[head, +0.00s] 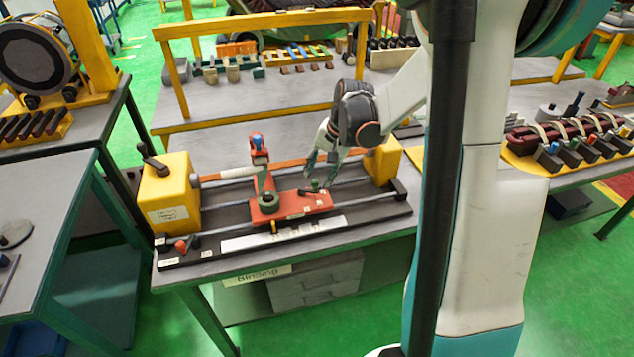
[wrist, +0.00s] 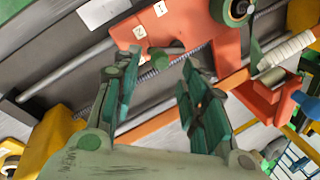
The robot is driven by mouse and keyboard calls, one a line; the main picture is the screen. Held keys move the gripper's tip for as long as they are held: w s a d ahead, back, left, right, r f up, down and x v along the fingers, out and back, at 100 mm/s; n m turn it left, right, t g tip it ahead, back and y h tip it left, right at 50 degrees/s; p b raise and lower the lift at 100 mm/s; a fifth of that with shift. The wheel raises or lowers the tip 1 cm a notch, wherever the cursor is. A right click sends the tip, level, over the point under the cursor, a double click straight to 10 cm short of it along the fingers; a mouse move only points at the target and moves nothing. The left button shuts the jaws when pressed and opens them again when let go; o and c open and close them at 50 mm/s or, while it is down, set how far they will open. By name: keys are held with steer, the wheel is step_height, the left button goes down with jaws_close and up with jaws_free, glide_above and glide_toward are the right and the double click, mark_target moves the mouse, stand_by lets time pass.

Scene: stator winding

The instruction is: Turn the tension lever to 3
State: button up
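A red carriage (head: 288,206) sits on the rails of the winding machine, with small white number labels on its top. The tension lever (head: 314,187), with a green knob and a dark arm, is at the carriage's right part. In the wrist view its green knob (wrist: 159,58) shows between my fingertips, beside labels 1 and 2 on the carriage (wrist: 197,28). My gripper (head: 320,176) is open over the lever, and it also shows open in the wrist view (wrist: 160,66). Contact with the knob cannot be told. Label 3 cannot be made out.
A green spool (head: 268,202) stands on the carriage, left of the lever. A red post (head: 259,157) rises behind it. Yellow end blocks (head: 170,192) stand at both ends of the machine. A yellow frame (head: 270,20) spans the table behind.

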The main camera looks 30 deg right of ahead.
mark_target(316, 181)
steer(key=shift+b+x, duration=0.3)
steer(key=shift+x, duration=1.6)
steer(key=shift+c, duration=0.5)
jaws_close()
